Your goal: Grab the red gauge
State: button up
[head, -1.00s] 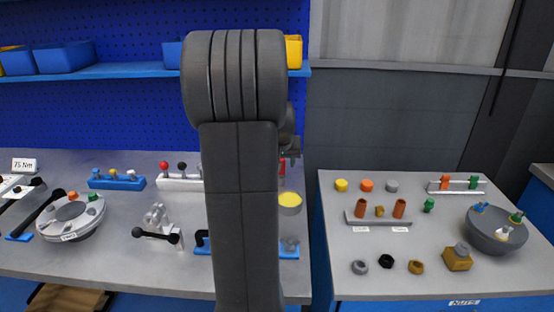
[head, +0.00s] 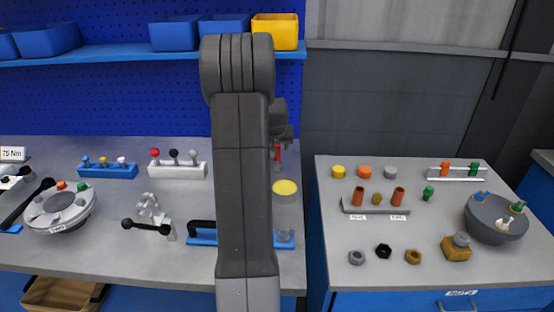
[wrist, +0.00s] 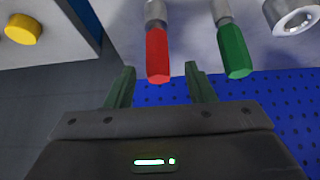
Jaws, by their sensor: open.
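The red gauge has a red handle on a grey metal shank. In the wrist view the red gauge (wrist: 157,55) points toward my gripper (wrist: 159,70). My gripper is open and empty, with one dark green finger on each side of the line of the red handle. Its end appears just ahead of or between the fingertips; I cannot tell the depth or any contact. In the head view the red gauge (head: 277,153) shows as a small red strip beside my arm, and my gripper (head: 284,138) is mostly hidden behind it.
A similar green gauge (wrist: 234,52) stands close beside the red one, right of the fingers. A metal ring (wrist: 293,14) is farther right. A yellow-topped cylinder (head: 285,190) stands on the left bench. A gap separates it from the right bench (head: 440,270).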

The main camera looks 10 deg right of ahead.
jog(key=shift+p+x, duration=0.5)
jog(key=shift+x, duration=1.95)
grip_shut()
